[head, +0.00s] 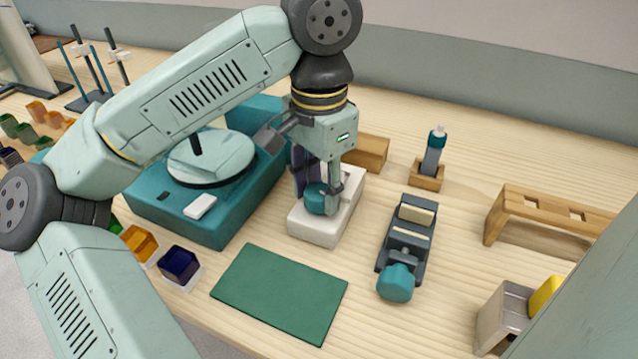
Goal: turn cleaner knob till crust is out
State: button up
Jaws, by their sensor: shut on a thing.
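My gripper (321,197) points down over a white block (322,224) near the middle of the table. It is shut on a round teal knob (315,197) at this block, with a finger on its right side. A dark purple upright part (304,172) stands just behind the knob, partly covered by the gripper. I take the white block to be the cleaner, but its details are hidden behind my fingers. No crust can be made out in this view.
A teal machine with a round plate (210,158) stands close on the left. A green mat (279,293) lies in front. A dark clamp with its own teal knob (397,283) is to the right. A wooden block (367,153) and a bottle in a stand (432,158) are behind.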

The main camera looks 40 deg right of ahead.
aim_at(319, 190)
jog(key=shift+r+m, duration=0.1)
jog(key=shift+m, duration=0.4)
jog(key=o, duration=0.9)
notch_tip(319, 190, up, 12)
jog(key=shift+f, duration=0.1)
dwell(0.6)
